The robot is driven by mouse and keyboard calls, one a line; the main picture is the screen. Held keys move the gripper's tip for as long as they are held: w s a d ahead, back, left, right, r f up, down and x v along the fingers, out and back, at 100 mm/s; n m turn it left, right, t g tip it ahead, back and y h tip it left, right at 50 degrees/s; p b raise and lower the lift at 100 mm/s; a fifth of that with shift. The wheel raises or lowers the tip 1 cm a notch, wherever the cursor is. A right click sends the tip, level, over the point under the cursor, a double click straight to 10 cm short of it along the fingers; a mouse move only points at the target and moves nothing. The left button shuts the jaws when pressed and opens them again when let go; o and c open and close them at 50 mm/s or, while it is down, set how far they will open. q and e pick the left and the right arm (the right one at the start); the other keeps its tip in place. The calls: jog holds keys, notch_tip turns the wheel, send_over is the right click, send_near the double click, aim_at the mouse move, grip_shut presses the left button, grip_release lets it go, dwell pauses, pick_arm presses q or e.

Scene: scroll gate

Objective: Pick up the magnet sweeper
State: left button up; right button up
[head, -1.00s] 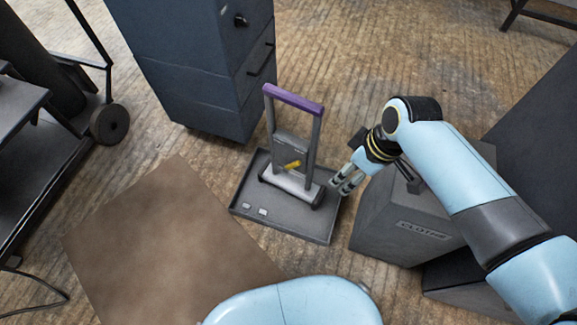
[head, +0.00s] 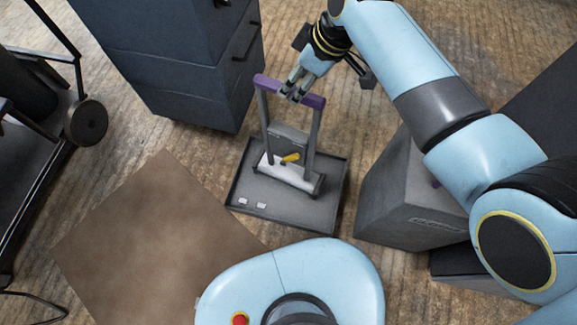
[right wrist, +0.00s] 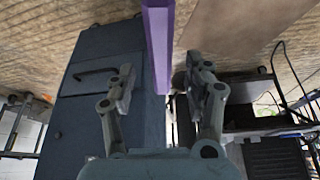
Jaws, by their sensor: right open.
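The magnet sweeper (head: 288,170) stands upright in a shallow dark tray (head: 243,207) on the floor. It has two grey posts, a purple top bar, a yellow lever and a pale base. My right gripper (head: 291,92) is at the purple bar in the head view, with its fingers pointing down-left. In the right wrist view, the purple bar (right wrist: 160,45) runs from the top edge down between the open fingers of the right gripper (right wrist: 160,85). I cannot tell whether the fingers touch the bar. My left gripper is not in view.
A dark blue cabinet (head: 175,65) stands behind the tray to the left. A grey box bin (head: 400,200) stands to the right. A brown mat (head: 150,240) lies at front left. A wheeled cart (head: 85,122) is at the far left.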

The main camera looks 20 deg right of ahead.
aim_at(291, 91)
jog(key=b+x, duration=0.1)
jog(key=x, duration=0.2)
jog(key=shift+f, duration=0.15)
jog(key=shift+w+a+f, duration=0.1)
jog(key=shift+a+f, duration=0.05)
jog(key=shift+f, duration=0.05)
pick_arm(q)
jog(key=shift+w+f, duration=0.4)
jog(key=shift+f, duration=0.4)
pick_arm(e)
jog(key=shift+f, duration=0.2)
grip_shut()
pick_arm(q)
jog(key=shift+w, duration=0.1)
pick_arm(e)
jog(key=shift+w+r, duration=0.1)
